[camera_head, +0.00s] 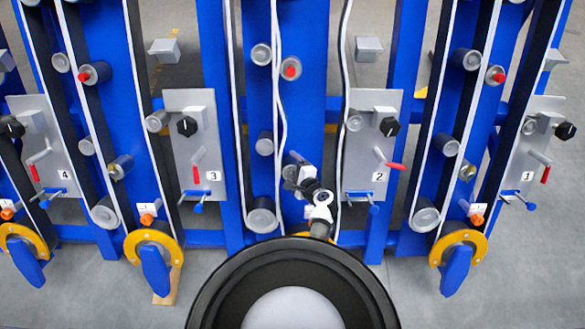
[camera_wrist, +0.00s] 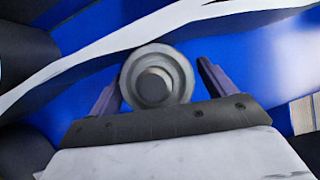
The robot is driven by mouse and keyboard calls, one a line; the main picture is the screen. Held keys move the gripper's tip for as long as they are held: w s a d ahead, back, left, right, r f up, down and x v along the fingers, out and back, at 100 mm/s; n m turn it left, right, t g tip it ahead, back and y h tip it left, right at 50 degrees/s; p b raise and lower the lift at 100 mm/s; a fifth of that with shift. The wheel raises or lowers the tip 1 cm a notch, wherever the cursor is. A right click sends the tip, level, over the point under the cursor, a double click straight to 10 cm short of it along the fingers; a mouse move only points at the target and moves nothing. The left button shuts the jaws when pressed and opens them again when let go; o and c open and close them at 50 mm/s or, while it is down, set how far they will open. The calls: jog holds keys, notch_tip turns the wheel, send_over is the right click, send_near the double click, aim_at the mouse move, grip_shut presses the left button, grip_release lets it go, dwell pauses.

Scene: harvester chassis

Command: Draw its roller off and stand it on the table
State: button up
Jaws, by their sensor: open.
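In the wrist view a round grey metal roller (camera_wrist: 154,86) faces me end-on against a blue frame. My gripper (camera_wrist: 161,70) is open, with one finger on each side of the roller. A thin gap seems to show at the right finger; I cannot tell whether the left one touches. In the head view my gripper (camera_head: 297,163) is small, at the middle blue post (camera_head: 262,110) between the plates numbered 3 and 2. My wrist largely hides the roller there. No table can be made out clearly.
White bands run down the posts past other grey rollers (camera_head: 262,215). Plates with black knobs and red handles, plate 3 (camera_head: 208,150) and plate 2 (camera_head: 362,165), flank my gripper. Yellow rings (camera_head: 155,240) sit low in front. A wooden piece (camera_head: 166,287) lies on the grey floor.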

jog(key=shift+w, duration=0.1)
jog(key=c, duration=1.5)
jog(key=shift+o, duration=0.2)
jog(key=s+r+p, duration=0.6)
jog(key=s+p, duration=0.1)
jog(key=s, duration=0.3)
jog(key=shift+s, duration=0.2)
dwell(0.6)
jog(key=shift+r, duration=0.1)
